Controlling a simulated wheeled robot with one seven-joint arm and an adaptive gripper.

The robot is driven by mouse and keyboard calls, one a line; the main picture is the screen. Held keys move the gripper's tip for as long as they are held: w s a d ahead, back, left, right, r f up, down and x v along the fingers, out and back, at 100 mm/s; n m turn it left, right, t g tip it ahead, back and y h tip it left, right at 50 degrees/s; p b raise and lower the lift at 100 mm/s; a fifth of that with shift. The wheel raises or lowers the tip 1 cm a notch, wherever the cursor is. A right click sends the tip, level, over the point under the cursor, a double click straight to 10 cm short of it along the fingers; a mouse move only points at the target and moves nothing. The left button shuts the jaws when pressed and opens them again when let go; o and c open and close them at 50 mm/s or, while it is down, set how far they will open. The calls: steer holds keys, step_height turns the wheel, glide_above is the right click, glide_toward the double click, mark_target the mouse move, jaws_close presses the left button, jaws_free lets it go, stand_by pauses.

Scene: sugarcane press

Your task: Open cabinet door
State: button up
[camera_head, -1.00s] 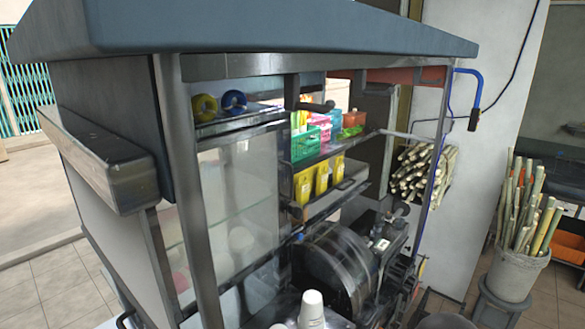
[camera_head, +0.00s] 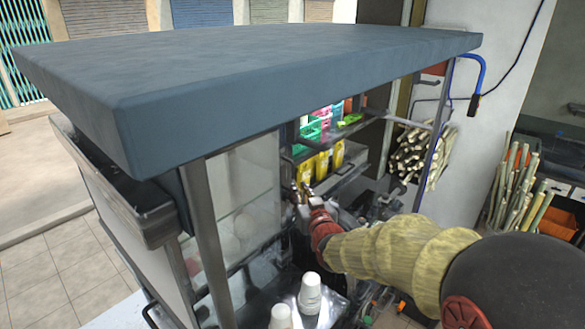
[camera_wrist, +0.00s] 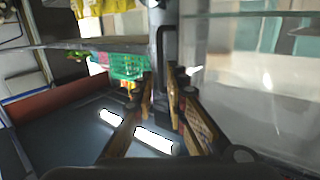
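The cabinet is a cart case with a grey roof (camera_head: 270,70) and a glass door panel (camera_head: 255,175) in a dark frame. In the wrist view the glass (camera_wrist: 250,70) fills the right side, with a black vertical handle (camera_wrist: 167,60) on the frame at its left edge. My gripper (camera_head: 308,192) is at the frame on the right edge of the glass. The wrist view shows its fingers (camera_wrist: 170,100) apart, with the handle's end close to the tips. Whether the handle is between them or touched is unclear. The door looks shut.
Shelves with yellow packets (camera_head: 322,165) and a green basket (camera_head: 310,130) lie right of the glass. White cups (camera_head: 310,292) stand on the counter below my arm. The roof overhangs the front. Sugarcane bundles (camera_head: 410,150) are at the right.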

mark_target(293, 172)
steer(key=shift+t, duration=0.3)
steer(key=shift+r+p+x, duration=0.25)
steer(key=shift+p+x, duration=0.05)
steer(key=shift+x, duration=1.05)
steer(key=shift+r+p+x, duration=0.25)
steer(key=shift+p+x, duration=0.1)
steer(key=shift+x, duration=1)
steer(key=shift+r+p+x, duration=0.25)
steer(key=shift+p+x, duration=0.05)
steer(key=shift+x, duration=1)
steer(key=shift+s+a, duration=0.1)
jaws_close()
